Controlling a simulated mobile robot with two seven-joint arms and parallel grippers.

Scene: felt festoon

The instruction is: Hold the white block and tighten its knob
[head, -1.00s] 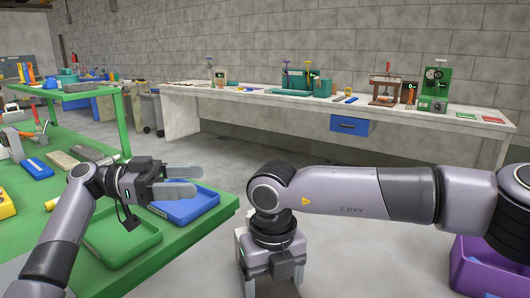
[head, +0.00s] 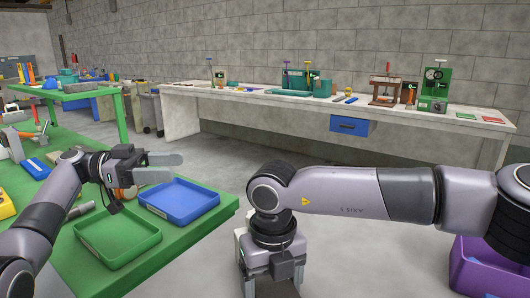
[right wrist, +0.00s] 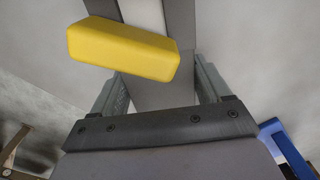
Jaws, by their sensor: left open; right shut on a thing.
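My left gripper (head: 166,167) is open and empty in the head view, above the green table near the blue tray. In the right wrist view my right gripper (right wrist: 162,92) is shut on a pale block (right wrist: 165,95), which I take as the white block. A yellow bar (right wrist: 122,48) lies across the block's far part, tilted in the picture; it may be the knob, but I cannot tell how it is joined. In the head view the right hand points down at the bottom centre, and what it holds is mostly hidden. The left gripper is well apart from it.
A blue tray (head: 188,204) and a green tray (head: 118,238) lie on the near green table (head: 160,258). A purple bin (head: 468,277) stands at the lower right. A long pale workbench (head: 300,98) with several fixtures runs along the wall. Open floor lies between.

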